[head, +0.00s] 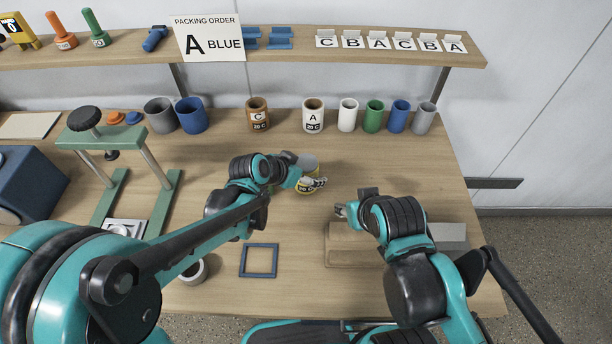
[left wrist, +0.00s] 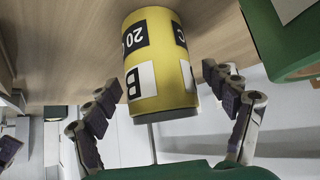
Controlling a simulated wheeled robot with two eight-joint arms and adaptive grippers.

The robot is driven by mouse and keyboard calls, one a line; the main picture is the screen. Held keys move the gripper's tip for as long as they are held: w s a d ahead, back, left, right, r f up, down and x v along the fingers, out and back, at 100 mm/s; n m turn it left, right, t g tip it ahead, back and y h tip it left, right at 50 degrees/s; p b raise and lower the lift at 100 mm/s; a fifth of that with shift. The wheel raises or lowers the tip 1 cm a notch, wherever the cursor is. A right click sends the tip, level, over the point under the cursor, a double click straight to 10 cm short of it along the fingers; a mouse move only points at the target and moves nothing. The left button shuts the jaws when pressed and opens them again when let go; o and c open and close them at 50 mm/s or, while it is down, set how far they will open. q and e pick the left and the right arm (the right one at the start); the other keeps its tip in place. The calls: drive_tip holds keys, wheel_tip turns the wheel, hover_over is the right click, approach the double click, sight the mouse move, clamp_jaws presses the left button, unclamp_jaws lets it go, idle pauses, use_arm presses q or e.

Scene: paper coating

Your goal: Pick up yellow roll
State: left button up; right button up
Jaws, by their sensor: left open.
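The yellow roll (head: 306,190) stands on the table near its middle in the head view, partly hidden by my left gripper (head: 299,178). In the left wrist view the yellow roll (left wrist: 163,60) is large and close, with black and white labels reading "20", "C" and "B". My left gripper (left wrist: 163,92) is open, with one finger on each side of the roll's near end; I see gaps between fingers and roll. My right gripper (head: 345,211) is to the right of the roll, above the table; its jaws are too small to read.
A row of cups, including a green one (head: 373,116) and a white one (head: 348,114), stands behind the roll. A green press frame (head: 103,140) stands at left. A blue square frame (head: 259,261) lies in front. A wooden block (head: 345,245) lies under my right arm.

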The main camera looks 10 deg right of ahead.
use_arm(q)
drive_tip(key=c, duration=1.3)
drive_tip(key=shift+r, duration=0.1)
drive_tip(key=shift+c, duration=0.2)
